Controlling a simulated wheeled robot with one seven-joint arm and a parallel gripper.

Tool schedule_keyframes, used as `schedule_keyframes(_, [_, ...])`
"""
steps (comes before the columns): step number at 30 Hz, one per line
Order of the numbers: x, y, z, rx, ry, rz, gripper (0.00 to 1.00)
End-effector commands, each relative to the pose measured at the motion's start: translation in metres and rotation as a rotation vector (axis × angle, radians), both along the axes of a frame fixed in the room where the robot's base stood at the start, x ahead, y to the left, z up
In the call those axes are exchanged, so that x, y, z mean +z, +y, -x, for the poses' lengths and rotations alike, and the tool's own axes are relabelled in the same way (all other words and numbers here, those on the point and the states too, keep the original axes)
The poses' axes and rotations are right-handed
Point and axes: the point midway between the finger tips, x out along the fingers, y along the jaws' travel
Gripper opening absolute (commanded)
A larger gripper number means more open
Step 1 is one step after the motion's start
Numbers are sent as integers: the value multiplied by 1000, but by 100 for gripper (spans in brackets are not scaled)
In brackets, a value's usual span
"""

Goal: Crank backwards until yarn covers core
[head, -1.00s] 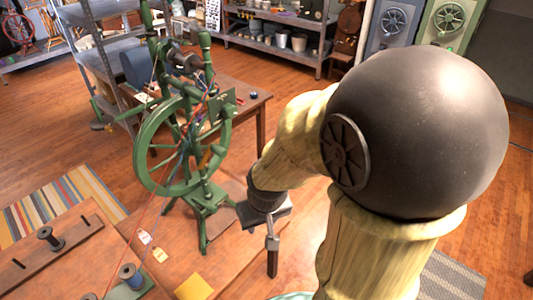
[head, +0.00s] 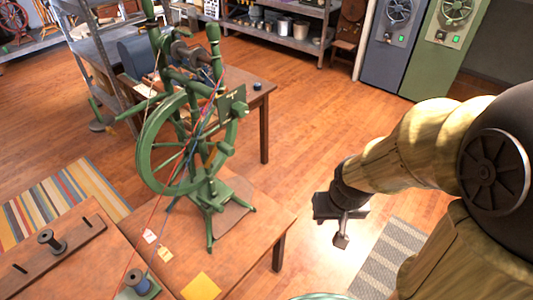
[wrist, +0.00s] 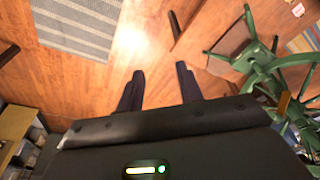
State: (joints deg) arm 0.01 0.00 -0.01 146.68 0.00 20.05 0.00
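A green spinning wheel (head: 190,150) stands on a wooden table left of centre in the head view. Its upper frame carries a spool-like part (head: 192,52); how much yarn covers it is too small to tell. Red and blue strands run down across the wheel toward the near bench. My gripper (head: 341,238) hangs right of the wheel, apart from it, over the floor beyond the table edge. In the wrist view my gripper (wrist: 160,78) has its two fingers apart with only floor between them. The green wheel (wrist: 268,65) shows at the right there. I cannot make out a crank.
Another table (head: 262,92) stands behind the wheel. A grey striped rug (head: 388,258) lies at right. Open floor lies beyond my gripper.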

Motion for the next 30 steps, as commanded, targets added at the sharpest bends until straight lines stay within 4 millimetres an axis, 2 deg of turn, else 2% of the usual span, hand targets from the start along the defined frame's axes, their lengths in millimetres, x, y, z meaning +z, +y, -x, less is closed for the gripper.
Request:
schedule_keyframes(10, [0,0,0,0,0,0,36])
schedule_keyframes(11, [0,0,0,0,0,0,38])
schedule_keyframes(13, [0,0,-1,2,-3,0,52])
schedule_keyframes(17, [-1,0,-15,28,-41,14,55])
schedule_keyframes(20, [-4,1,-40,81,-112,35,55])
schedule_keyframes(23, [-7,9,-76,162,-222,49,55])
schedule_keyframes(26, [-9,26,-115,263,-351,42,55])
schedule_keyframes(30, [-10,62,-159,413,-527,-14,55])
